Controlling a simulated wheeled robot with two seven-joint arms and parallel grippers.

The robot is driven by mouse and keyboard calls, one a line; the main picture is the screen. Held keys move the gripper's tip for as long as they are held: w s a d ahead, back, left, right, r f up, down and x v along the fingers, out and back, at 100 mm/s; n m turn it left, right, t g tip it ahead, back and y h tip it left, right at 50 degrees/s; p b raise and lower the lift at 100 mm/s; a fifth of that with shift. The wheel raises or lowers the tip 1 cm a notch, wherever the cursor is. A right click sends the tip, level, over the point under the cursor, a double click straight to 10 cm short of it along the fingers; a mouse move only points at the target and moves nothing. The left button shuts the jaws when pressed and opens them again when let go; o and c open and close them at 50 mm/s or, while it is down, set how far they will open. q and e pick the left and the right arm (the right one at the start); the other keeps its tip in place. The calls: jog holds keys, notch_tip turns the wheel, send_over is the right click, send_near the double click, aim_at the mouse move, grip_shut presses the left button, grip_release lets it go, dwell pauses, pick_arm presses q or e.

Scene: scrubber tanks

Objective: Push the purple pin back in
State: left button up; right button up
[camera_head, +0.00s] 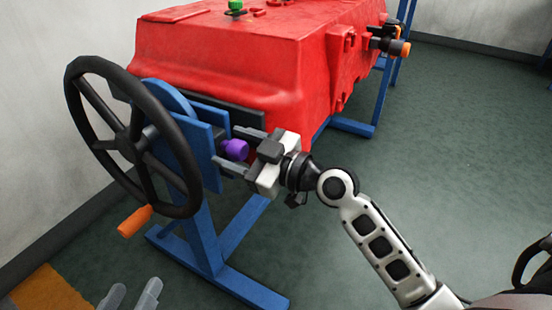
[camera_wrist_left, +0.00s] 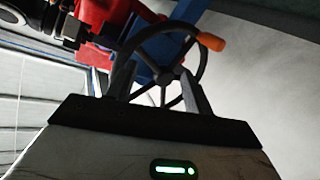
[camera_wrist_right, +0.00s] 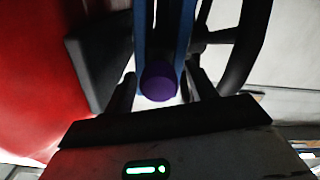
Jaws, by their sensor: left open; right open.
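The purple pin (camera_head: 236,149) sticks out from the blue stand beside the black steering wheel, with its round head facing my right gripper. My right gripper (camera_head: 232,151) is open, with one finger on either side of the purple pin. In the right wrist view the pin's round end (camera_wrist_right: 158,82) lies between the two fingers (camera_wrist_right: 160,92); whether they touch it I cannot tell. My left gripper (camera_head: 130,297) is open and empty at the bottom left of the head view. In the left wrist view its fingers (camera_wrist_left: 160,85) point toward the wheel, with nothing between them.
The black wheel (camera_head: 128,140) with an orange handle (camera_head: 134,220) stands just left of the pin. A red tank (camera_head: 250,55) rests on the blue frame (camera_head: 210,240) behind it. Green floor (camera_head: 450,150) is clear on the right.

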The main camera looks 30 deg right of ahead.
pick_arm(q)
jog(key=r+t+b, duration=0.1)
jog(key=w+r+h+b, duration=0.1)
jog(key=b, duration=0.1)
jog(key=r+t+h+b, duration=0.1)
jog(key=b, duration=0.1)
jog(key=shift+w+d+r+t, duration=0.2)
jog(key=shift+w+r+t, duration=0.1)
pick_arm(e)
jog(key=v, duration=1.5)
jog(key=shift+s+d, duration=0.25)
jog(key=shift+s, duration=0.05)
